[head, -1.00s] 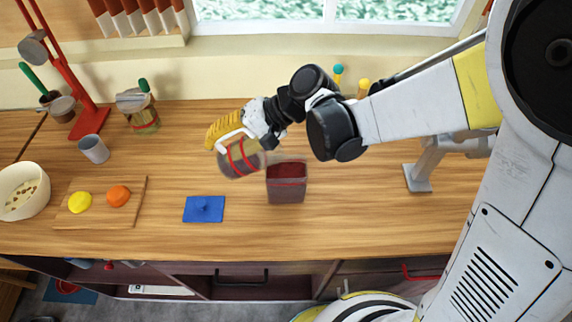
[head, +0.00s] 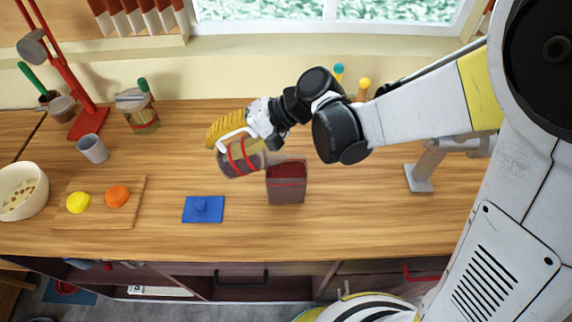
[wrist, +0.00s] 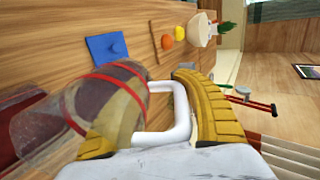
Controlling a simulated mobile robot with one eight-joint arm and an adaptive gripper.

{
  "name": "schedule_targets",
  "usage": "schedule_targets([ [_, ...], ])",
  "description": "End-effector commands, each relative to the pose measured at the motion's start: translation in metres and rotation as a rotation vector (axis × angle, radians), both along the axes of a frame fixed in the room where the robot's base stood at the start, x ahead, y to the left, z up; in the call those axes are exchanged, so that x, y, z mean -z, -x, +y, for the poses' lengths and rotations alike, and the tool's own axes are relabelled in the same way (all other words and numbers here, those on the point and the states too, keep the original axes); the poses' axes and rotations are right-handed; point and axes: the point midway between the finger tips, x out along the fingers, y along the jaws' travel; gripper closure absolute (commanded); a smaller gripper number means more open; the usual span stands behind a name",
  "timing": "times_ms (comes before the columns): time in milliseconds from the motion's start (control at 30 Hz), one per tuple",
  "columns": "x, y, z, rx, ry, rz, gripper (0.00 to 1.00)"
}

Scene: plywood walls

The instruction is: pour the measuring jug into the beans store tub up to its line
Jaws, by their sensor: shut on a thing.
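My gripper (head: 226,133) is shut on the white handle of the measuring jug (head: 240,158). The jug is see-through with red bands and brown contents, and it is tilted, held above the counter. In the wrist view the jug (wrist: 112,95) lies on its side, with the yellow fingers (wrist: 160,125) at its handle. The beans store tub (head: 287,184) stands upright on the counter just right of the jug. It is a see-through box with dark red contents and a red line around it. Its edge shows at the wrist view's left. No falling stream is visible.
A blue lid (head: 204,209) with a knob lies in front of the jug. A board (head: 98,215) with a yellow and an orange lump, a grey cup (head: 93,149) and a cream bowl (head: 35,204) stand left.

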Motion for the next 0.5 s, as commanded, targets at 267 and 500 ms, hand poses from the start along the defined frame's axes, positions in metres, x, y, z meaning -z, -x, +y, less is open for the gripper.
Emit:
schedule_targets([
  [267, -0.0004, -0.0001, -0.0007, 0.000, -0.016, 0.001, 1.00],
  [500, -0.0012, 0.0000, -0.0011, 0.000, -0.032, 0.003, 1.00],
])
